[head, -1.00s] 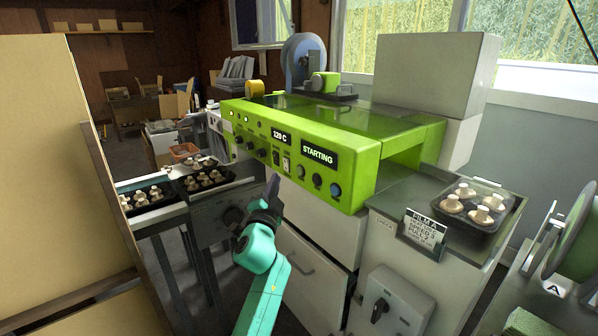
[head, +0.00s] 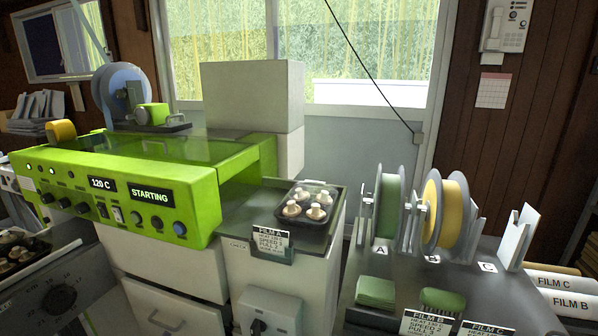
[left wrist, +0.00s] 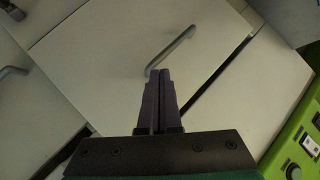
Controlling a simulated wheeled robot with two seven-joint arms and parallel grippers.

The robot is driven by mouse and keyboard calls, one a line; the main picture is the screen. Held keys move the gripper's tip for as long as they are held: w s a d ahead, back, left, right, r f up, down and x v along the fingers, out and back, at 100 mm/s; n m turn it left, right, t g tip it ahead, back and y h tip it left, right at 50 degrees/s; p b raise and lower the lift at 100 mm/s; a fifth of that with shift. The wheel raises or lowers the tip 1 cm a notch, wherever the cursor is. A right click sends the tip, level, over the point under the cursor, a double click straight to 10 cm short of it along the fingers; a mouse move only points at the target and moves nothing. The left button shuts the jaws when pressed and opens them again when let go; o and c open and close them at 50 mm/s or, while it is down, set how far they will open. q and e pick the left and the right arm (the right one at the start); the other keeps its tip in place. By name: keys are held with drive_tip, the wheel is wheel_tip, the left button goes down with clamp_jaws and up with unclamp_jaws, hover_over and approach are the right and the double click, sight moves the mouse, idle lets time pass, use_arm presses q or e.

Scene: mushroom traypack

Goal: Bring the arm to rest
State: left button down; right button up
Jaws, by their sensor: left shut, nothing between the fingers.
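My left gripper (left wrist: 159,95) shows in the left wrist view with its two dark fingers closed together and nothing between them. It is in front of pale cabinet drawers with a grey bar handle (left wrist: 171,50) just beyond the fingertips. Neither of my arms shows in the head view now. The right gripper is in neither view.
A green machine (head: 120,185) reading "120 C" and "STARTING" stands at left. A tray of mushrooms (head: 322,234) sits on the counter beside it. At right are film reels (head: 388,208) on a dark table. The green panel edge (left wrist: 300,145) is close in the wrist view.

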use_arm(q)
drive_tip(key=s+d+f+g+h, duration=0.1)
drive_tip(key=s+d+f+g, duration=0.1)
drive_tip(key=s+f, duration=0.35)
drive_tip(key=s+d+f+g+h, duration=0.1)
drive_tip(key=s+d+f, duration=0.15)
drive_tip(key=f, duration=0.65)
drive_tip(key=s+d+f+n+g+h, duration=0.1)
drive_tip(key=s+d+f+g, duration=0.15)
drive_tip(key=s+f, duration=0.7)
drive_tip(key=s+d+f+n+g, duration=0.1)
drive_tip(key=s+d+f+g, duration=0.15)
drive_tip(key=s+f, duration=0.75)
drive_tip(key=s+n+g, duration=0.1)
drive_tip(key=s+g, duration=0.3)
drive_tip(key=s, duration=1.2)
wheel_tip(320, 180, up, 12)
drive_tip(key=p, duration=1.2)
drive_tip(key=shift+s+d+h+p, duration=0.2)
drive_tip(key=shift+d+h+p, duration=0.1)
drive_tip(key=shift+d+p, duration=0.1)
drive_tip(key=shift+r, duration=0.1)
